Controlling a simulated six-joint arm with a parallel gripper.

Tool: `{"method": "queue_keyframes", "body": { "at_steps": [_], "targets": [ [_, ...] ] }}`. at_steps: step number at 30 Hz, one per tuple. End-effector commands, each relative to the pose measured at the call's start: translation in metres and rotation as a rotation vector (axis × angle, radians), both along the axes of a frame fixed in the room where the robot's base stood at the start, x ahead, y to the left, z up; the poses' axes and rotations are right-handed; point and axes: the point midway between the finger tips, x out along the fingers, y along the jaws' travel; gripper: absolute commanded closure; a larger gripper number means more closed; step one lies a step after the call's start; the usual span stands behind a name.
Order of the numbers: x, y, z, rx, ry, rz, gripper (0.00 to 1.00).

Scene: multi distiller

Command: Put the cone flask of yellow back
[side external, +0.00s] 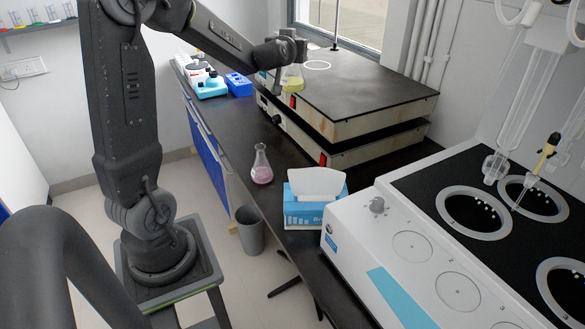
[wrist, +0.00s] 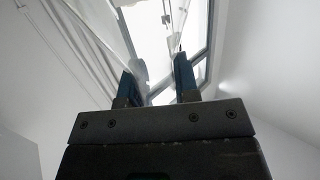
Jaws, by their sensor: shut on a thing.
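The cone flask of yellow (side external: 292,83) is clear glass with yellow liquid in its base. In the side view it is upright below my gripper (side external: 291,48), in front of the upper hot plate (side external: 370,88) near its left end. My gripper is shut on the flask near its neck. Whether the flask's base touches any surface cannot be told. In the wrist view my gripper's two fingers (wrist: 160,80) point up toward the window, and the flask is hard to make out between them.
A flask with pink liquid (side external: 262,168) stands on the dark bench, with a blue tissue box (side external: 312,203) nearby. A second plate unit lies under the upper one. A white distiller (side external: 400,262) fills the right. Blue items (side external: 239,84) stand at the back left.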

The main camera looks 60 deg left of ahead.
Motion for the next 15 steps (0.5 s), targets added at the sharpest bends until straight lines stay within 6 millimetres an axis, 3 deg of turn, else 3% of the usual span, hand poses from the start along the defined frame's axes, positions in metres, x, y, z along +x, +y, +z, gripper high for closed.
{"method": "queue_keyframes", "body": {
  "at_steps": [15],
  "targets": [
    [0.000, 0.000, -0.142, -0.005, 0.008, -0.002, 1.00]
  ]
}}
